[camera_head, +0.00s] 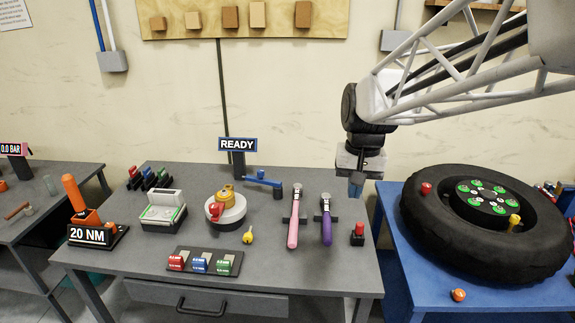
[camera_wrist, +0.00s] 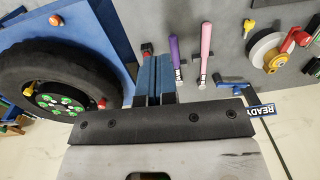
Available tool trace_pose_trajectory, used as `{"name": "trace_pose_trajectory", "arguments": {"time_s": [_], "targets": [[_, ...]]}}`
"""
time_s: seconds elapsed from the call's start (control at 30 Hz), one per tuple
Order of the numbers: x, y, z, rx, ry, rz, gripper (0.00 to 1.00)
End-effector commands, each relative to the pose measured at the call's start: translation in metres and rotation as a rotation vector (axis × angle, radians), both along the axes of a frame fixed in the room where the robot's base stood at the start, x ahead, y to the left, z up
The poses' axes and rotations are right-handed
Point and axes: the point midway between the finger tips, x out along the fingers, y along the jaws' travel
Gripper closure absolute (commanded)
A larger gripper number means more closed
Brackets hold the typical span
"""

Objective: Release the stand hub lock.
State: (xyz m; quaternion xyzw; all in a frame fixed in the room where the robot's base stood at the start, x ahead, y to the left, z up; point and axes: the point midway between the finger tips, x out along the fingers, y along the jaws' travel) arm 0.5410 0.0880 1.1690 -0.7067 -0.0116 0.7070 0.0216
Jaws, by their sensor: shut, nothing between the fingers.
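A stand on the grey bench carries a round white hub (camera_head: 234,212) with a yellow top (camera_head: 226,192) and a red handle (camera_head: 214,210). A blue lever (camera_head: 262,181) lies beside it, below the READY sign (camera_head: 238,144). I cannot tell which of these parts is the hub lock. In the wrist view the white hub (camera_wrist: 265,48), red handle (camera_wrist: 290,38) and blue lever (camera_wrist: 232,85) are at the right. My gripper (camera_head: 356,186) is shut and empty above the bench's right side, well to the right of the stand. Its blue fingers (camera_wrist: 154,75) are together.
A small red-topped block (camera_head: 357,234) is below the gripper. A yellow key-like piece (camera_head: 248,235) lies in front of the hub. A big tyre (camera_head: 440,240) lies on the blue table at right.

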Motion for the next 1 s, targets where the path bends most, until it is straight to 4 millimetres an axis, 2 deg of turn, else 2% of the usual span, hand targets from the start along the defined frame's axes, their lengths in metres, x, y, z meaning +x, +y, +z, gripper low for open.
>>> {"name": "trace_pose_trajectory", "arguments": {"time_s": [0.57,1.0], "targets": [[0.088,0.058,-0.024,0.004,0.094,0.006,1.0],[0.148,0.109,-0.055,0.0,0.167,0.011,1.0]]}}
